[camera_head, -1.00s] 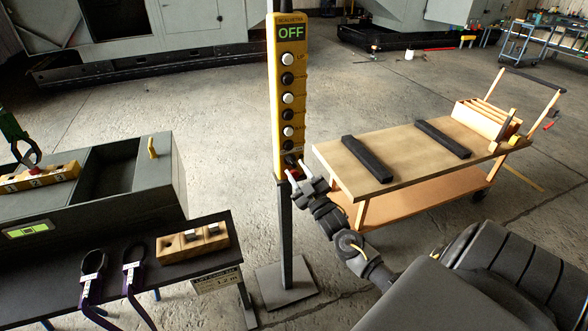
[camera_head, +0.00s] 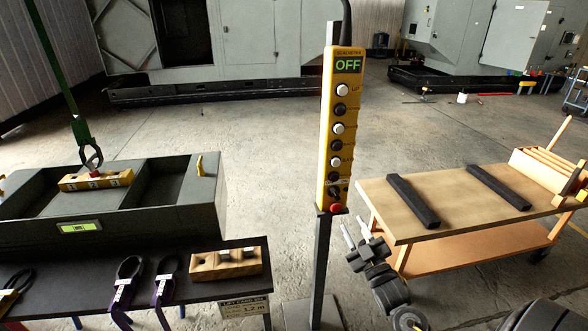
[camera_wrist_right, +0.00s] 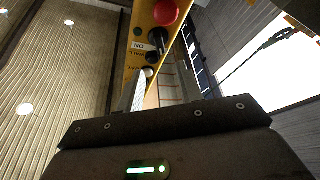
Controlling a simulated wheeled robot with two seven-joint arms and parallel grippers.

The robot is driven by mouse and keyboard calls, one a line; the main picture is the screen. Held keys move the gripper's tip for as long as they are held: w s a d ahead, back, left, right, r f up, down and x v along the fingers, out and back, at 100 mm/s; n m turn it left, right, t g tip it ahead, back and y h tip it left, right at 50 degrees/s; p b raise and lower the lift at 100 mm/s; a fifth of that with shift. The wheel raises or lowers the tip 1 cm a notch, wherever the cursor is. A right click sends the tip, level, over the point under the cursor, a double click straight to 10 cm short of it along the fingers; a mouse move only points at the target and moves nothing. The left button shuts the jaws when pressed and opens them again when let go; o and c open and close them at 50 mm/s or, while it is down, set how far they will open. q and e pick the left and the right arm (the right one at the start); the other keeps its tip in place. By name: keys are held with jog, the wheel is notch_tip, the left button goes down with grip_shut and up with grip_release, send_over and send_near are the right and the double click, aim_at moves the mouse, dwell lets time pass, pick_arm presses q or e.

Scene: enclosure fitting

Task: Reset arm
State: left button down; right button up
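My right gripper (camera_head: 356,232) is open and empty, its two pale fingers apart and pointing up. In the head view it is just below and to the right of the yellow control pendant (camera_head: 341,125), with a visible gap. The pendant hangs upright on a dark post, shows OFF at its top, and has a column of black and white buttons and a red button (camera_head: 335,208) at its bottom. In the right wrist view the pendant's lower end (camera_wrist_right: 143,40) and red button (camera_wrist_right: 166,12) appear beyond the fingers. My left gripper is not in view.
A wooden cart (camera_head: 440,205) with two black bars stands right of my right arm. A dark table (camera_head: 210,291) with straps and a wooden block is at left front. Behind it, a grey enclosure (camera_head: 140,220) holds a yellow block under a green-slung hook. Open floor lies behind.

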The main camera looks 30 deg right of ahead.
notch_tip(320, 180, down, 18)
jog(key=d+r+m+g, duration=0.1)
jog(key=d+m+g, duration=0.1)
jog(key=g, duration=0.3)
jog(key=s+a+f+g, duration=0.25)
jog(key=s+f, duration=0.25)
jog(key=f, duration=0.5)
jog(key=s+a+f+g, duration=0.1)
jog(key=s+f+g, duration=0.25)
jog(key=f, duration=0.55)
jog(key=s+a+f+m+g+y, duration=0.1)
jog(key=s+a+f+g, duration=0.15)
jog(key=s+f, duration=0.5)
jog(key=s+a+f+g, duration=0.2)
jog(key=s+a+f, duration=0.1)
jog(key=s+f, duration=0.4)
jog(key=s+a+f+g, duration=0.2)
jog(key=s+a, duration=0.3)
jog(key=s, duration=0.5)
jog(key=s+a+f+g+y, duration=0.1)
jog(key=s+a+f+g, duration=0.2)
jog(key=s, duration=0.7)
jog(key=shift+a+f+y, duration=0.3)
jog(key=shift+a+f, duration=0.55)
jog(key=shift+a, duration=0.35)
